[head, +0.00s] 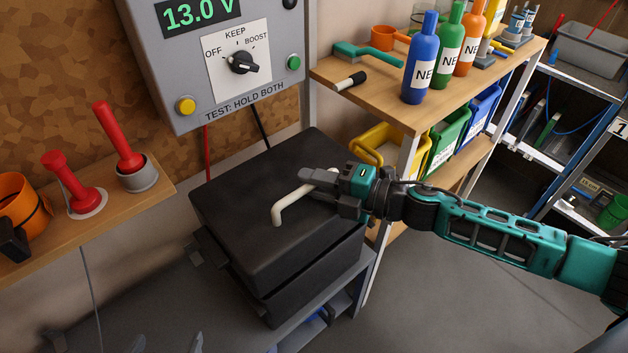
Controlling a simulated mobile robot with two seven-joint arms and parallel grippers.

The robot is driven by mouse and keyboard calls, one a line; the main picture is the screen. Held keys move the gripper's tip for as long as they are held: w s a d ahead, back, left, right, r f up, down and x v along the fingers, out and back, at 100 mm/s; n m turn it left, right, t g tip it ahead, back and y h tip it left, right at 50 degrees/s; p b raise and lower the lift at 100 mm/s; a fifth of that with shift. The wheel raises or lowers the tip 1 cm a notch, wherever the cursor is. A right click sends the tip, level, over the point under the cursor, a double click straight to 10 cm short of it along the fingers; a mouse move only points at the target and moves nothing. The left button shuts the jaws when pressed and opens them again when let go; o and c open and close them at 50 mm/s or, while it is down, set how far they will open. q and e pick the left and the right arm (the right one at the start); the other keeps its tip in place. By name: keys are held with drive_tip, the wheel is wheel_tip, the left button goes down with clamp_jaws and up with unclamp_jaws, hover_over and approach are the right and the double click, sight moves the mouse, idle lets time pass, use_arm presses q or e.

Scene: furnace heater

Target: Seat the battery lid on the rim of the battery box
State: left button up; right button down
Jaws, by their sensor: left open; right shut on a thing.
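The black battery lid (240,205) is at the centre of the head view, directly over the black battery box (315,293). A dark seam runs between them on the near right side; I cannot tell whether the lid touches the rim all round. The lid covers the inside of the box. My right gripper (318,185) reaches in from the right and is shut on the lid's cream handle (292,200). My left gripper (168,344) shows only as grey fingertips at the bottom edge, open and apart from the lid.
A grey panel (160,75) with a dial hangs behind the lid. A wooden shelf (365,95) with bottles and a yellow bin (385,142) stand close at the right. A ledge (100,215) with red-handled items is at the left. The box rests on a grey stand (345,305).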

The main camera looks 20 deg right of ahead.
sight(310, 198)
drive_tip(key=shift+a+f+b, duration=0.1)
drive_tip(key=shift+f+b, duration=1.2)
drive_tip(key=shift+f, duration=0.3)
drive_tip(key=shift+f+b, duration=0.5)
drive_tip(key=shift+f, duration=0.2)
drive_tip(key=shift+r+p, duration=0.1)
drive_tip(key=shift+p, duration=0.25)
drive_tip(key=shift+f+b, duration=1.05)
drive_tip(key=shift+f, duration=0.35)
